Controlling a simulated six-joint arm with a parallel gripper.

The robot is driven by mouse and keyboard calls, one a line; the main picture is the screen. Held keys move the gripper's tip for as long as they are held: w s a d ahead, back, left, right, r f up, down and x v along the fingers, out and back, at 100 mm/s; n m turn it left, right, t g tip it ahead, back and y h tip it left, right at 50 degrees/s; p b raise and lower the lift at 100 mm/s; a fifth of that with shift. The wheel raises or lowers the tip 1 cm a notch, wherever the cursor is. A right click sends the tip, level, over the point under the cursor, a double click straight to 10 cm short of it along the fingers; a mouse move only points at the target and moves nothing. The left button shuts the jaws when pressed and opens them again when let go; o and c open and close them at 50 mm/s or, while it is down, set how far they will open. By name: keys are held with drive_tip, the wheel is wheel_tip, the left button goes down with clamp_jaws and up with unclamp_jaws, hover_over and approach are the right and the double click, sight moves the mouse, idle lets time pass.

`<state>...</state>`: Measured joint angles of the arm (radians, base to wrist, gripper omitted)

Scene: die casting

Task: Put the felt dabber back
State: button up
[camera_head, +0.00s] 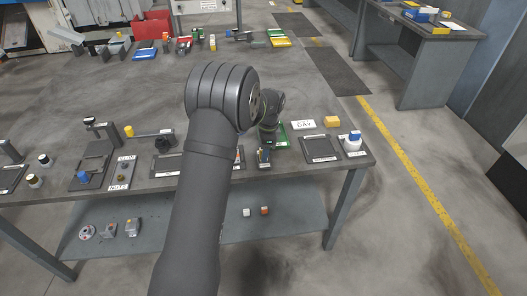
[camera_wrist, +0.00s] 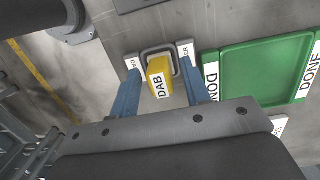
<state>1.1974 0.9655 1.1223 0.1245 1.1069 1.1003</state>
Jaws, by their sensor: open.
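The yellow felt dabber (camera_wrist: 159,82), a block marked DAB, shows in the wrist view between the blue fingers of my gripper (camera_wrist: 160,62). The fingers are open, one on each side of it, and a gap shows on both sides. A grey square frame (camera_wrist: 158,48) is at the dabber's far end, with white label pieces beside it, partly covered by the fingers. I cannot tell whether the dabber sits in the frame or is above it. In the head view my arm hides much of this spot.
A green tray (camera_wrist: 258,68) marked DONE is close on the right in the wrist view.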

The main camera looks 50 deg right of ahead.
wheel_tip(320, 180, up, 12)
drive_tip(key=s+d, duration=0.1)
drive_tip(key=shift+f, duration=0.2)
drive_tip(key=f, duration=0.8)
drive_tip(key=w+a+f, duration=0.1)
drive_tip(key=f, duration=0.3)
drive_tip(key=shift+f, duration=0.3)
wheel_tip(320, 180, up, 3)
drive_tip(key=shift+r, duration=0.8)
